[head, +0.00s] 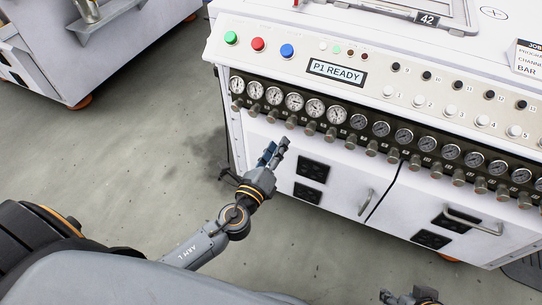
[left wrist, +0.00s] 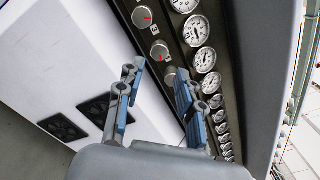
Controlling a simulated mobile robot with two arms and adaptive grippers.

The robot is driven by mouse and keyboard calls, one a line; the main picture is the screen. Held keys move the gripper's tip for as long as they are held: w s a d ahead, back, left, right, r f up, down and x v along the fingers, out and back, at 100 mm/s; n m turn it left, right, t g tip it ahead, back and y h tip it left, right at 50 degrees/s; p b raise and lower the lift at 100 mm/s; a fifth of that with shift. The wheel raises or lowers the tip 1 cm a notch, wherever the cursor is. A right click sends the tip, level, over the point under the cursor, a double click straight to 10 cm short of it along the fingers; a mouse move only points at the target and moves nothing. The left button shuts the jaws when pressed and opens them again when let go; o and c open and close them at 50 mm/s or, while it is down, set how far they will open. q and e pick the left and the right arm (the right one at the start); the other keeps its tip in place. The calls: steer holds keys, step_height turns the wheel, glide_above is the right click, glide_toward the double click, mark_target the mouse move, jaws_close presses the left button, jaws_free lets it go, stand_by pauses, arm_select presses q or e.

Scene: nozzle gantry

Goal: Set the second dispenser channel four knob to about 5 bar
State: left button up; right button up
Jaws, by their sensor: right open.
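A row of round pressure gauges (head: 337,114) runs along the dark front strip of the white console, with a grey knob (head: 331,135) under each. The labels are too small for me to tell which knob is the second dispenser's channel four. My left gripper (head: 274,149) is open and empty, in front of the console below the left part of the knob row. In the left wrist view its fingers (left wrist: 158,72) are apart, with a knob (left wrist: 170,76) just beyond them; contact is not clear. Other knobs (left wrist: 159,50) carry red marks. My right gripper (head: 391,297) is open at the bottom edge, partly cut off.
The console top has coloured buttons (head: 258,44), a display reading "P1 READY" (head: 336,73) and numbered white buttons (head: 451,110). Cabinet doors with handles (head: 366,202) and dark vents (head: 313,168) lie below the knobs. Another white cabinet (head: 90,60) stands at the upper left. The floor between is clear.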

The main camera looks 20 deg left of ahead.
arm_select(q)
steer(key=shift+s, duration=1.8)
